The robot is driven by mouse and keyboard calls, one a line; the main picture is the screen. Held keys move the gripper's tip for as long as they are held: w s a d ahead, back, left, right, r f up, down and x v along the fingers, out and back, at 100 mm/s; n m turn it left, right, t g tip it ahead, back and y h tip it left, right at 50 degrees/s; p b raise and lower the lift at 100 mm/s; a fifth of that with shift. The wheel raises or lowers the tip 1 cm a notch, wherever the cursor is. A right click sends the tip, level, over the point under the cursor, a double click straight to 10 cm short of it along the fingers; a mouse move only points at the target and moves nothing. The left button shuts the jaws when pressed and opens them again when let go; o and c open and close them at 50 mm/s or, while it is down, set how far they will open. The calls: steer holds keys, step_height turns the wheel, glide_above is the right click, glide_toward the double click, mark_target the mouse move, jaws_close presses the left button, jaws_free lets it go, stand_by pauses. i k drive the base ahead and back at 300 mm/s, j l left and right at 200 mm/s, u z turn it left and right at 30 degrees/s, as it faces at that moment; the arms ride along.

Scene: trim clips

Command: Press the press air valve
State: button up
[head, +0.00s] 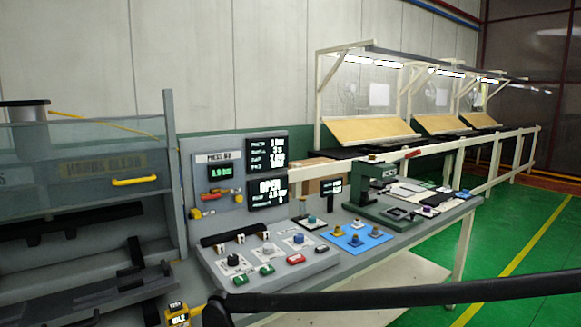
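The panel (233,178) at the left back of the bench carries a small lit readout (220,171), which seems to show zero bar. Below it is a small yellow and red fitting (209,196), perhaps the press air valve; its exact shape and label are too small to make out. A dark green press (370,190) stands on the bench to the right. I cannot make out my gripper or its fingertips in the head view. Nothing is seen touching the panel.
A sloped console (262,262) with several coloured buttons and knobs lies in front of the panel. A blue mat (345,247) with several small parts sits right of it. A guarded machine (85,180) stands left. A dark bar (420,295) crosses the lower right foreground.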

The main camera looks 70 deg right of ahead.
mark_target(216, 195)
steer(key=z, duration=2.25)
steer(key=u, duration=2.45)
steer(key=l+z, duration=0.2)
steer(key=l, duration=0.3)
steer(key=l+z, duration=0.2)
steer(key=l, duration=0.3)
steer(key=i+l+z, duration=0.2)
steer(key=l, duration=0.3)
steer(key=l+z, duration=0.15)
steer(key=l, duration=0.35)
steer(key=i+l+z, duration=0.2)
steer(key=l, duration=0.25)
